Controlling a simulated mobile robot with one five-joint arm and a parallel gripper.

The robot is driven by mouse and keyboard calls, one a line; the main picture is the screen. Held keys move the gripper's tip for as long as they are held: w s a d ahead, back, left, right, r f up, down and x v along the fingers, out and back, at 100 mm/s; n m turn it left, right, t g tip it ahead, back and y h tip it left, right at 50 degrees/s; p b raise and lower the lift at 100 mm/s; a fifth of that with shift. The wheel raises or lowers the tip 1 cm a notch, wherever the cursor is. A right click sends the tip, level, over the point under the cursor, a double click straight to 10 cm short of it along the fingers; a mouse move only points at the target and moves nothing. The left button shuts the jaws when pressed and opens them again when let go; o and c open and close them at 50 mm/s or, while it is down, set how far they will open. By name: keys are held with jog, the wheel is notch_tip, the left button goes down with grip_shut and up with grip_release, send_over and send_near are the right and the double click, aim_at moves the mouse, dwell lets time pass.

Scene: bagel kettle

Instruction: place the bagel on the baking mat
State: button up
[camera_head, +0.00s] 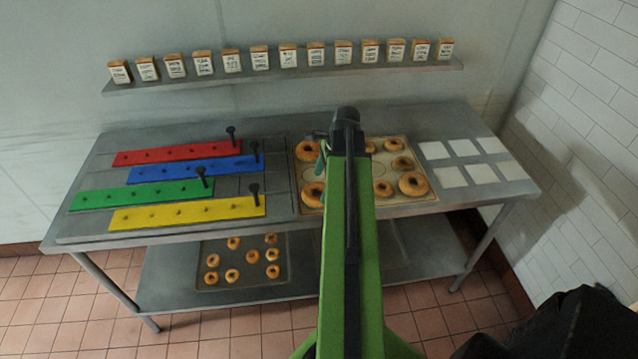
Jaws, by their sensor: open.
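The tan baking mat (425,204) lies on the metal table, with faint printed circles. Several bagels rest on it: one at the back left (306,152), one at the front left (312,194), and others on the right, such as the large front right bagel (413,184). My green arm reaches over the mat and hides its middle. My gripper (321,152) is at the arm's far end, beside the back left bagel; a teal finger shows there. The gripper is open. Whether anything lies between the fingers is hidden by the arm.
Red (165,154), blue (190,170), green (140,194) and yellow (185,213) strips with dark-handled pegs lie left of the mat. White squares (464,147) lie at right. Small boxes stand on the wall shelf (290,74). A bagel tray (240,284) sits on the lower shelf.

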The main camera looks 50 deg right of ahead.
jog(key=p+v, duration=0.7)
jog(key=v, duration=0.1)
jog(key=shift+r, duration=0.4)
jog(key=w+a+n+g, duration=0.1)
jog(key=w+a+n, duration=0.35)
jog(key=a, duration=0.35)
jog(key=w+a+n+h, duration=0.1)
jog(key=w+a+n, duration=0.2)
jog(key=a+n, duration=0.35)
jog(key=w+a+n+g, duration=0.1)
jog(key=w+a+n, duration=0.25)
jog(key=a, duration=0.55)
jog(key=w+a+n+h, duration=0.1)
jog(key=a+n, duration=1)
jog(key=a, duration=0.8)
jog(key=shift+w+a+f, duration=0.35)
jog(key=shift+w+f, duration=0.05)
jog(key=shift+f, duration=0.05)
